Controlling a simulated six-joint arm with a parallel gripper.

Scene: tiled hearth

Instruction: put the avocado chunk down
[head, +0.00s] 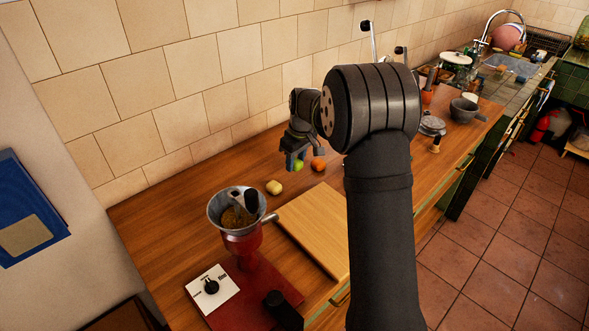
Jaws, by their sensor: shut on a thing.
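My gripper (295,161) points down over the wooden counter (180,203), near the tiled wall. It is shut on the avocado chunk (298,166), a small bright green piece that shows at the fingertips. The fingers hide part of the chunk. I cannot tell whether the chunk touches the counter or hangs just above it.
An orange round thing (318,165) is close to the right of the gripper. A pale yellow lump (274,187) lies in front. A cutting board (315,225) and a red grinder with a metal hopper (230,215) stand nearer. Bare counter lies left of the gripper.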

